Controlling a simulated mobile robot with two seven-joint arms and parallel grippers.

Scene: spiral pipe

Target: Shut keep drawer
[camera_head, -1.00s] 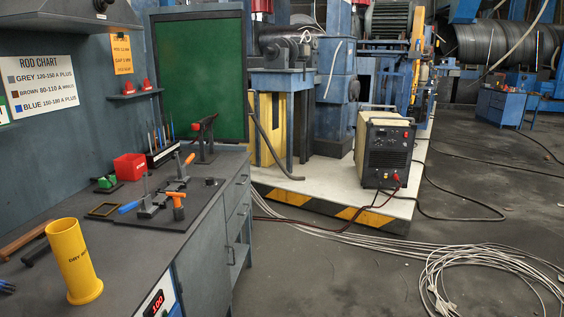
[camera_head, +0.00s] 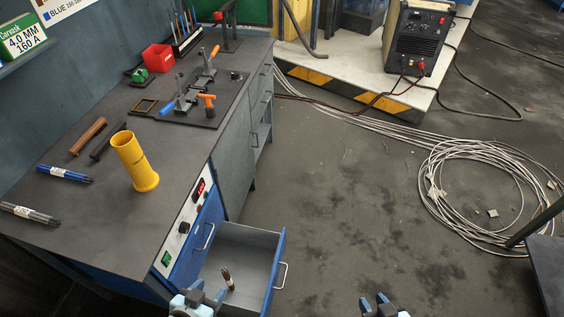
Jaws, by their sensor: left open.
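A blue-fronted drawer (camera_head: 276,270) stands pulled out of the workbench at the bottom centre, with a silver handle (camera_head: 282,276) on its front. A small dark brown bundle (camera_head: 228,279) lies inside it. My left gripper (camera_head: 207,294) is open at the bottom edge, in front of or over the drawer's near side; I cannot tell whether it touches. My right gripper (camera_head: 380,300) is at the bottom edge, right of the drawer and apart from it; its fingers are only partly in view.
The workbench (camera_head: 115,215) carries a yellow tube (camera_head: 135,163), rod bundles (camera_head: 64,174), a red box (camera_head: 158,57) and a clamp fixture. Coiled cables (camera_head: 480,190) lie on the floor at right. A dark table edge (camera_head: 548,265) is at bottom right. Floor right of the drawer is clear.

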